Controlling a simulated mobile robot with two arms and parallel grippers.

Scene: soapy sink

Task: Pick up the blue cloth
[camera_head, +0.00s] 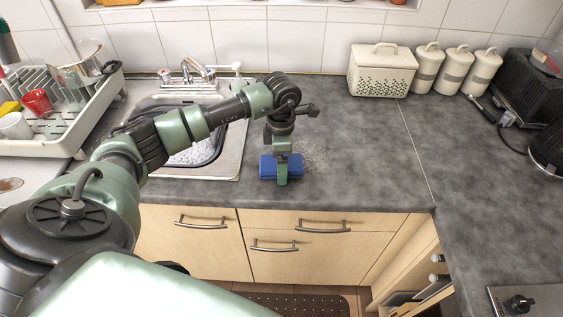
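The blue cloth (268,166) is on the grey counter near its front edge, just right of the sink. It looks like a small folded block. My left gripper (282,174) points down right at the cloth. A green finger hangs in front of the cloth's near side and hides its middle. The other finger is hidden, so I cannot tell whether the gripper is closed on the cloth. My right gripper is not in view.
The sink (232,152) with suds lies left of the cloth. A dish rack (75,142) stands far left. A bread box (381,72) and canisters (456,68) stand at the back. The counter's middle right is clear.

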